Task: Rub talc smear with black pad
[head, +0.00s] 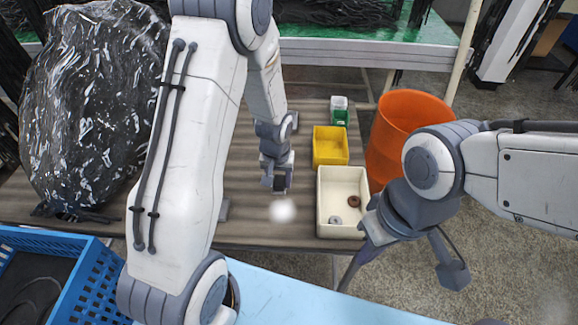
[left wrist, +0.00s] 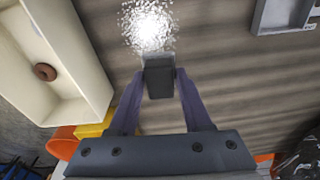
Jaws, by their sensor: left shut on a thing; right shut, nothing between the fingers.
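The talc smear (head: 283,210) is a round white patch on the brown ribbed table (head: 240,229). In the left wrist view the smear (left wrist: 148,25) looks speckled at its edges. My left gripper (head: 279,181) is shut on the black pad (head: 281,184), just behind the smear in the head view. In the left wrist view the pad (left wrist: 158,80) is between the fingertips, its end close to the smear's edge. I cannot tell whether the pad touches the table. My right gripper (head: 362,258) is shut and empty, in front of the cream bin.
A cream bin (head: 325,198) with two rings stands right of the smear. Behind it are a yellow bin (head: 330,151), a green-and-white container (head: 339,112) and an orange bucket (head: 397,128). A small grey tray (left wrist: 283,16) lies on the smear's other side. A blue crate (head: 92,278) is front left.

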